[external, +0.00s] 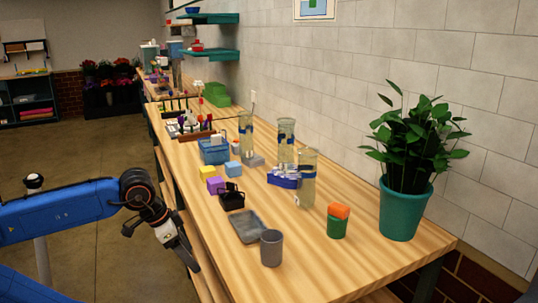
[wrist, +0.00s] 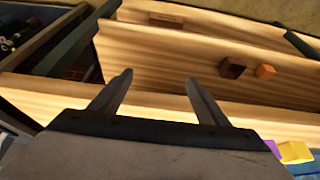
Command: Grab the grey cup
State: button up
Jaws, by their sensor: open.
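The grey cup (external: 271,248) stands upright near the front edge of the wooden table, right of a flat grey tray. My gripper (external: 190,256) is off the table's front side, left of the cup and apart from it. In the wrist view my gripper (wrist: 158,90) shows two spread fingers with nothing between them. The cup is not visible in the wrist view.
The grey tray (external: 247,226) lies just left of the cup. Glass vases (external: 307,180) stand behind. A lower shelf (wrist: 150,55) shows below the tabletop.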

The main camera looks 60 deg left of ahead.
notch_tip(320, 180, up, 27)
jog(key=n+g+h, duration=0.1)
jog(key=n+g, duration=0.4)
jog(key=n, duration=1.3)
send_over(272, 249)
jog(key=w+a, duration=0.2)
jog(key=a, duration=0.3)
jog(key=f, duration=0.5)
jog(key=d+f, duration=0.1)
jog(key=f, duration=0.5)
jog(key=d+f, duration=0.1)
jog(key=f, duration=0.5)
jog(key=shift+s+f, duration=0.2)
jog(key=shift+s+d+f, duration=0.1)
jog(key=shift+d+f, duration=0.05)
jog(key=shift+f, duration=1.15)
jog(key=shift+s+d+f, duration=0.1)
jog(key=shift+d+f, duration=0.05)
jog(key=shift+f, duration=1.1)
